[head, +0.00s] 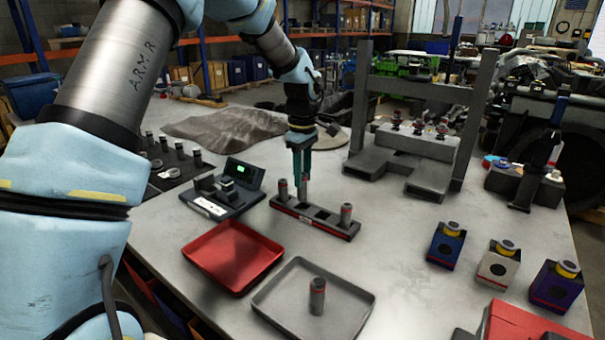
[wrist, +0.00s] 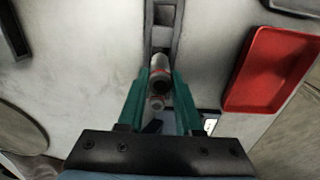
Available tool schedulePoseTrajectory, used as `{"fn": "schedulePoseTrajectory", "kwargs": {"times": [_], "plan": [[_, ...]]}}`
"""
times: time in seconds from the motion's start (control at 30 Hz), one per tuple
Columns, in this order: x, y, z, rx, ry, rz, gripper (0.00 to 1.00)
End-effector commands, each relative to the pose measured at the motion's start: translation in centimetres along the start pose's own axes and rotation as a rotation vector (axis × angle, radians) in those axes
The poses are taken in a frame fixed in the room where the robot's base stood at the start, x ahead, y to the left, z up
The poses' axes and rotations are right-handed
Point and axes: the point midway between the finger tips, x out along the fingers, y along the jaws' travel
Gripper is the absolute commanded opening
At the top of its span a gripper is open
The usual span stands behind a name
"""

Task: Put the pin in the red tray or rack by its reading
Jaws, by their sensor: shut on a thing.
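My gripper (head: 303,178) points down with its green fingers shut on a grey metal pin (head: 304,192). The held pin is upright over the rack, between two standing pins. In the wrist view it shows between the fingertips (wrist: 160,74). I cannot tell whether its lower end is in a slot. The dark rack (head: 328,226) has a red strip along its front. One pin (head: 283,191) stands at its left end and another (head: 347,214) at its right end. The red tray (head: 232,256) is empty and lies in front of the rack; it also shows in the wrist view (wrist: 271,70).
A grey tray (head: 355,300) holds one upright pin (head: 317,296). A gauge with a green display (head: 243,174) stands left of the rack. Several pins stand on a dark block at far left. A grey press frame (head: 415,150) stands behind right. Coloured blocks (head: 446,245) stand at right.

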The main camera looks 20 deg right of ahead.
Motion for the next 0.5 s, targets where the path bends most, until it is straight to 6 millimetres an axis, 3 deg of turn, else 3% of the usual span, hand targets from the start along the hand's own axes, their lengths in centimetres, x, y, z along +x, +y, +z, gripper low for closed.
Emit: {"fn": "schedulePoseTrajectory", "kwargs": {"times": [0.5], "plan": [[0.50, 0.01, 0.01, 0.000, 0.000, 0.000, 0.00]]}}
